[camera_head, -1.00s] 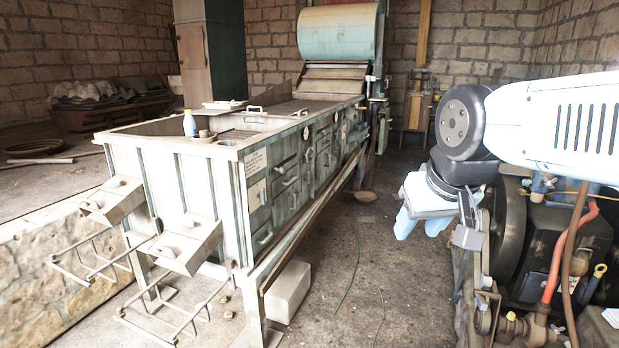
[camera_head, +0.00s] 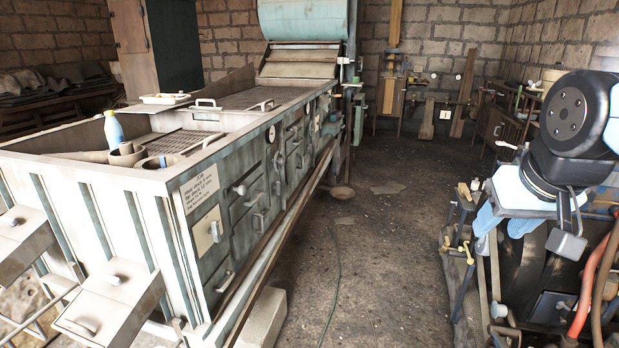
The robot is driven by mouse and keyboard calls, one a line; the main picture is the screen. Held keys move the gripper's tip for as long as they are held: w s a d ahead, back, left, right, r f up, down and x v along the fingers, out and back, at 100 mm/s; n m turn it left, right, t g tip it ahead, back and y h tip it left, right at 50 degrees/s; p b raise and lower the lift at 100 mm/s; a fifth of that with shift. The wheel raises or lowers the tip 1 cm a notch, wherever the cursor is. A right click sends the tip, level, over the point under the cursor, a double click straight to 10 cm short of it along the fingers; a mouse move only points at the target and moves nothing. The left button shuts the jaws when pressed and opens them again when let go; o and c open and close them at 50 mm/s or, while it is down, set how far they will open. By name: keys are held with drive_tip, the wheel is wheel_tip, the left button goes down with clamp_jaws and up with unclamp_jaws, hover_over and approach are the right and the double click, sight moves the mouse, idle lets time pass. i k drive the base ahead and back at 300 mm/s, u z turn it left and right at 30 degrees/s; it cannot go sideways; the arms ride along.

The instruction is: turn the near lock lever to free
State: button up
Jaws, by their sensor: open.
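My gripper (camera_head: 505,226) hangs at the right with its two light blue fingers apart and nothing seen between them. It is in front of and above the dark engine and belt drive (camera_head: 545,262), at the left end of the machine. Small yellow-tipped levers (camera_head: 461,247) stand on the metal frame to the left of my fingers, apart from them. I cannot tell which of these is the near lock lever or how it is set. My wrist and arm cover part of the engine, and its lower right side is cut off by the picture edge.
A long pale green machine (camera_head: 120,215) with drawers and an open top fills the left. A blue-white bottle (camera_head: 113,130) stands in it. Bare floor (camera_head: 375,270) lies between it and the engine. A red hose (camera_head: 592,285) runs at the lower right edge.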

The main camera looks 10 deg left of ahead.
sight(277, 188)
drive_tip(key=u, duration=0.25)
drive_tip(key=i, duration=1.3)
drive_tip(key=u, duration=0.65)
